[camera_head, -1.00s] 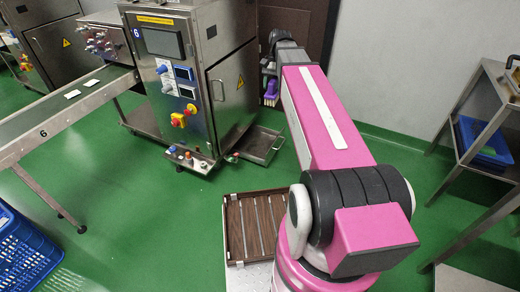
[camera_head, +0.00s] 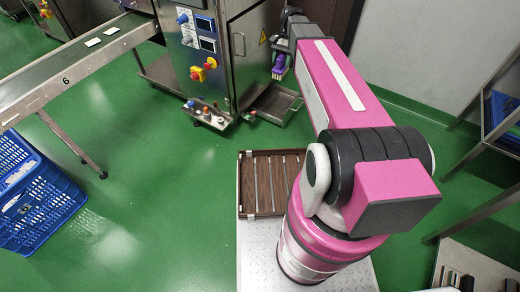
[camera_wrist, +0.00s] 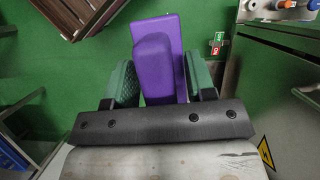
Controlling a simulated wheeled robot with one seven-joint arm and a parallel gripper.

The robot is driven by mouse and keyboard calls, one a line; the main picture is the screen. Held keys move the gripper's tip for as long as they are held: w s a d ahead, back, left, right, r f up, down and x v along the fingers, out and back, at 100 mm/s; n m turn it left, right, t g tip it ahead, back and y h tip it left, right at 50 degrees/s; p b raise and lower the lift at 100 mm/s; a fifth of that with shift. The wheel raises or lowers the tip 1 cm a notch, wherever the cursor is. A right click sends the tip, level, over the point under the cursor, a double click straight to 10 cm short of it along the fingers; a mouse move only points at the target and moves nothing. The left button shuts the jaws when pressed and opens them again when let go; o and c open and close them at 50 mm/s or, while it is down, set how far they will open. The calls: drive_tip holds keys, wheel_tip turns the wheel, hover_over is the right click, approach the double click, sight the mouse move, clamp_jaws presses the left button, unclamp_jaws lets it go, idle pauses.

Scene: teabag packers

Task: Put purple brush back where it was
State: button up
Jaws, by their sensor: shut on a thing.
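The purple brush (camera_wrist: 158,68) is between the green finger pads of my gripper (camera_wrist: 162,82) in the wrist view. My gripper is shut on it and holds it above the green floor. In the head view the purple brush (camera_head: 280,62) shows small at the end of my arm, beside the steel machine. My gripper (camera_head: 281,72) is small there and partly hidden by the arm. I cannot tell from these views which place the brush came from.
The steel machine (camera_head: 245,45) stands left of my gripper, with a metal tray (camera_head: 276,105) low at its side. A conveyor (camera_head: 75,65) and a blue crate (camera_head: 38,185) are at left. A metal rack (camera_head: 500,100) is at right. A brown slatted tray (camera_head: 262,185) is near my base. Green floor is open between.

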drive_tip(key=s+a+f, duration=0.2)
drive_tip(key=a+f, duration=0.4)
drive_tip(key=f, duration=1)
drive_tip(key=s+a+f+m, duration=0.15)
drive_tip(key=a+f, duration=0.45)
drive_tip(key=f, duration=1.1)
drive_tip(key=s+a+f, duration=0.2)
drive_tip(key=a+f, duration=0.4)
drive_tip(key=f, duration=1)
drive_tip(key=shift+w+d+f, duration=1.3)
drive_tip(key=shift+d+f, duration=0.1)
drive_tip(key=shift+f, duration=0.45)
drive_tip(key=shift+w+d+f, duration=1.25)
drive_tip(key=shift+d+f, duration=0.15)
drive_tip(key=shift+f, duration=0.45)
drive_tip(key=shift+w+d+f, duration=1.3)
drive_tip(key=shift+d+f, duration=0.1)
drive_tip(key=shift+f, duration=0.45)
drive_tip(key=o, duration=0.4)
drive_tip(key=shift+f, duration=0.15)
drive_tip(key=o, duration=0.4)
drive_tip(key=shift+o, duration=0.2)
